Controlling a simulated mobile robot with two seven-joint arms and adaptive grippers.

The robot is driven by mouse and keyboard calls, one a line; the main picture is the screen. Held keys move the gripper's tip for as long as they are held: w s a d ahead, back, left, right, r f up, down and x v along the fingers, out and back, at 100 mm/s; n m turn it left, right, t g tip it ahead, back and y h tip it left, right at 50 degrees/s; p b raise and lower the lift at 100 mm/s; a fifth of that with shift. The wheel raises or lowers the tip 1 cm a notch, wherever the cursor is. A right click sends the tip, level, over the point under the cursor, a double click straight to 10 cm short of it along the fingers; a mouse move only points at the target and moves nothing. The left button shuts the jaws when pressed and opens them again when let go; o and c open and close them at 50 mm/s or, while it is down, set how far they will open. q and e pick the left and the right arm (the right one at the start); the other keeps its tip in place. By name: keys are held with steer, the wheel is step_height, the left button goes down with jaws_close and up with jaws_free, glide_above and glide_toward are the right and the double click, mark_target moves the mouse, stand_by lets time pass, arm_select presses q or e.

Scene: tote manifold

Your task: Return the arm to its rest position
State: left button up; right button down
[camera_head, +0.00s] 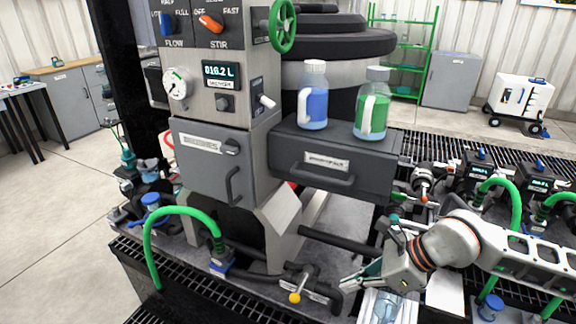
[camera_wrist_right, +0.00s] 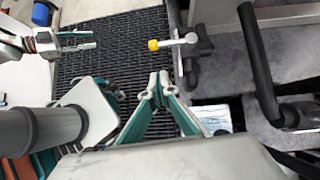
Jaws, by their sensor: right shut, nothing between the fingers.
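My right arm (camera_head: 500,255) comes in from the right in the head view, stretched low over the front of the machine. Its right gripper (camera_head: 345,284) points left, beside the front pipework. In the right wrist view the right gripper (camera_wrist_right: 160,82) has its teal and grey fingers together at the tips, with nothing between them. My left gripper (camera_wrist_right: 92,39) shows at the upper left of the right wrist view, its fingers apart and empty. The left arm does not show in the head view.
A pipe with a yellow-knobbed valve (camera_head: 295,297) lies left of the right gripper. A clear container (camera_head: 386,306) is below the wrist. Green hoses (camera_head: 514,205) rise near the forearm. The grey drawer box (camera_head: 330,160) stands behind, carrying a blue bottle (camera_head: 313,105) and a green bottle (camera_head: 372,115).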

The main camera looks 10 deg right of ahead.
steer(key=s+a+r+m+t+y, duration=0.1)
steer(key=s+a+r+m+y, duration=0.15)
steer(key=a+m+y, duration=0.45)
steer(key=s+a+r+m+t+y, duration=0.1)
steer(key=a+r+m+y, duration=0.25)
steer(key=a, duration=0.55)
steer(key=w+d+f+m+t+h, duration=0.2)
steer(key=d+f+m+t+h, duration=0.35)
steer(key=m, duration=0.65)
steer(key=w+d+f+m+t+h, duration=0.2)
steer(key=d+f+m+t+h, duration=0.4)
steer(key=m, duration=0.6)
steer(key=s+d+f+m+g+h, duration=0.1)
steer(key=s+f+m+g, duration=0.2)
steer(key=s+f, duration=0.3)
steer(key=s+d+f+m+g+h, duration=0.2)
steer(key=s+f+m, duration=0.4)
steer(key=f, duration=0.5)
steer(key=shift+d+f+g, duration=0.25)
steer(key=shift+f+g, duration=0.1)
steer(key=shift+g, duration=0.4)
